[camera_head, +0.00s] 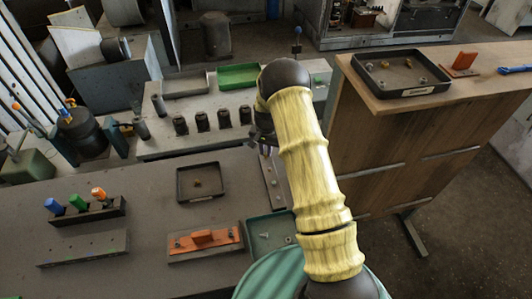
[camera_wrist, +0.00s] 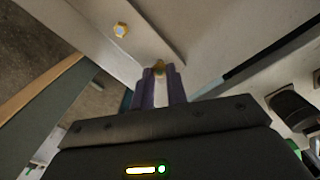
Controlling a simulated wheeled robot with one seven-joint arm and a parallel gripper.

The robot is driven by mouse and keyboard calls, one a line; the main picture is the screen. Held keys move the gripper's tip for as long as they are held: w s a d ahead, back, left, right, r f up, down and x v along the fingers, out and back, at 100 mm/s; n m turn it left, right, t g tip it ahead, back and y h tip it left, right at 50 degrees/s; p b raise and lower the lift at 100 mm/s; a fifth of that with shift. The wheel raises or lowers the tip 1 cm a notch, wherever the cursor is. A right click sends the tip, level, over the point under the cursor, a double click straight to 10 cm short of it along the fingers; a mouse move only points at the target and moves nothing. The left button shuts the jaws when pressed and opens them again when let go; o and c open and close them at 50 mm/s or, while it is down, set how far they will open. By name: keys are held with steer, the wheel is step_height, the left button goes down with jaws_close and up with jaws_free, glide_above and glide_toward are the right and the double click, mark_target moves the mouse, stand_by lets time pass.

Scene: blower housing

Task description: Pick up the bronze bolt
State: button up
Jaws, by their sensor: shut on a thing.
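My gripper shows in the wrist view (camera_wrist: 160,80), its two purple fingers close together. A small bronze bolt (camera_wrist: 159,65) is pinched between the fingertips, with its head showing at their ends. In the head view my gripper (camera_head: 263,139) is beside the narrow grey plate (camera_head: 272,181), and the arm partly hides it. The bolt in the jaws cannot be made out there.
An orange block fixture (camera_head: 204,239) and a teal tray (camera_head: 259,224) are nearer. A wooden bench (camera_head: 400,150) at right bears a black tray (camera_head: 383,91). Several dark cylinders (camera_head: 202,121) stand behind.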

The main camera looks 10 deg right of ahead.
step_height(320, 180, up, 9)
steer(key=b, duration=0.3)
stand_by(0.5)
step_height(320, 180, up, 5)
steer(key=p, duration=0.4)
glide_above(266, 154)
steer(key=shift+w+r, duration=0.1)
stand_by(0.3)
